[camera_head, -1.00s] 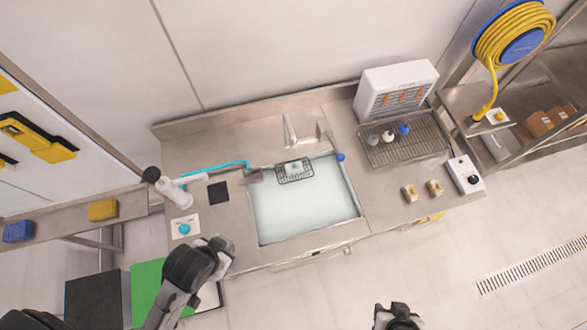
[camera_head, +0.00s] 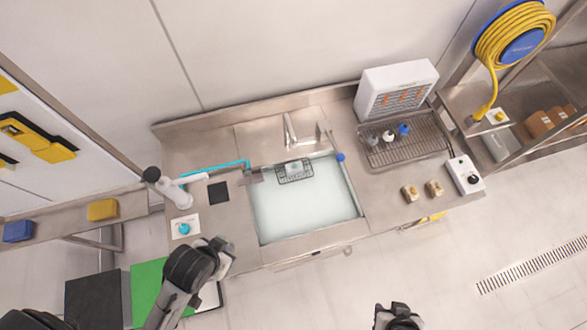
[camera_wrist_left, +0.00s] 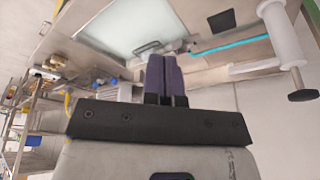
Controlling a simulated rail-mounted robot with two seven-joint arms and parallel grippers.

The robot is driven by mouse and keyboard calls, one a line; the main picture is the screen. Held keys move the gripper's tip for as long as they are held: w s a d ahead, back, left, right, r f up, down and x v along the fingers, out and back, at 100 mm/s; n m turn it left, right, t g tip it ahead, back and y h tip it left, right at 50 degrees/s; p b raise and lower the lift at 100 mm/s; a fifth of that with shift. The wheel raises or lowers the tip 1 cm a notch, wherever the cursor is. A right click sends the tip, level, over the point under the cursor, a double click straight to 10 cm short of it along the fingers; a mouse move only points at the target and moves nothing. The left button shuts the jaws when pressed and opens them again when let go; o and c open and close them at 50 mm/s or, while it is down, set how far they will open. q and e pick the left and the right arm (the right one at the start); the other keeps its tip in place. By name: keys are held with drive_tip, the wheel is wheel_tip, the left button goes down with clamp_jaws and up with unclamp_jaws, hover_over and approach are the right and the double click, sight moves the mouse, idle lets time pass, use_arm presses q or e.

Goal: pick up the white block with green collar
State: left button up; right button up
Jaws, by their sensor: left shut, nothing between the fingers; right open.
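A small pale block with a greenish tint (camera_head: 294,168) lies in the wire basket (camera_head: 281,181) at the back of the sink; it is too small to make out a collar for certain. My left gripper shows in the left wrist view (camera_wrist_left: 163,78) with its purple fingers shut together and empty. In the head view its arm comes in at the sink's front left, well short of the basket. My right gripper (camera_head: 398,310) is open and empty at the bottom edge, in front of the counter and far from the basket.
The sink (camera_head: 300,215) has a tap (camera_head: 290,130) behind it. A wire rack (camera_head: 425,145) holds several small items. Two tan blocks (camera_head: 410,193) (camera_head: 434,188) and a switch box (camera_head: 465,175) stand on the counter's right. A blue hose (camera_head: 215,168) runs left of the sink.

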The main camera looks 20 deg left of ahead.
use_arm(q)
drive_tip(key=o, duration=1.3)
drive_tip(key=shift+a, duration=0.15)
